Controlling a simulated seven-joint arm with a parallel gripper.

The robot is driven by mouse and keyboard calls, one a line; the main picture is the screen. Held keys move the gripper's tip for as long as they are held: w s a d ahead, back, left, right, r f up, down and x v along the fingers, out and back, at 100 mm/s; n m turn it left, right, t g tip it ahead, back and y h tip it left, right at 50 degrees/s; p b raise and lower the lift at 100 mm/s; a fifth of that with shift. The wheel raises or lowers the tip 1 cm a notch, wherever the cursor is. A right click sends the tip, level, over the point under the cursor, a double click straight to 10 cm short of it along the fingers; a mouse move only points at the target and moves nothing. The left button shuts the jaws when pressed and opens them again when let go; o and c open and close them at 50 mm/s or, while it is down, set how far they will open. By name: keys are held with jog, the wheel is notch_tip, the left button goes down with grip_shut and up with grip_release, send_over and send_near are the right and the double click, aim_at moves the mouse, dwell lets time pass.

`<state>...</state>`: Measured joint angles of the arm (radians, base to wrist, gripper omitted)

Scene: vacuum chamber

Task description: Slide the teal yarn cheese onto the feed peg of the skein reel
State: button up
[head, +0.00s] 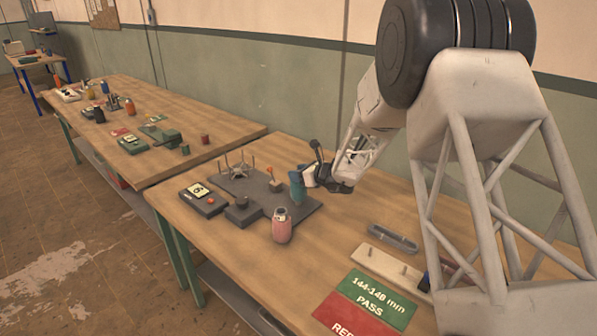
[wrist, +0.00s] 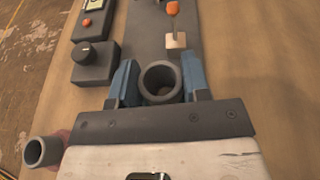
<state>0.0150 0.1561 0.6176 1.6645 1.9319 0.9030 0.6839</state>
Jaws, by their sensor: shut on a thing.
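My gripper (wrist: 160,80) has its two blue fingers closed on either side of a hollow grey tube (wrist: 147,92). I take this for the core of the teal yarn cheese; its yarn is hidden from the wrist camera. In the head view a teal-blue shape (head: 297,187) shows at my gripper, and I cannot clearly part yarn from finger. The skein reel (head: 238,170) has upright prongs on a dark grey base plate (head: 262,192). A thin rod with an orange tip (wrist: 173,9) rises from a pale block (wrist: 176,41) ahead of my gripper. I cannot tell which part is the feed peg.
A pink yarn cheese (head: 282,228) stands left of my gripper, near the base plate. A knobbed grey box (wrist: 95,64) and a meter box (head: 204,198) lie further left. A grey tray (head: 392,239), pale pegged board (head: 390,265) and green-red gauge card (head: 365,300) lie right.

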jog(key=shift+f, duration=1)
jog(key=o, duration=1.3)
jog(key=shift+v, duration=3.95)
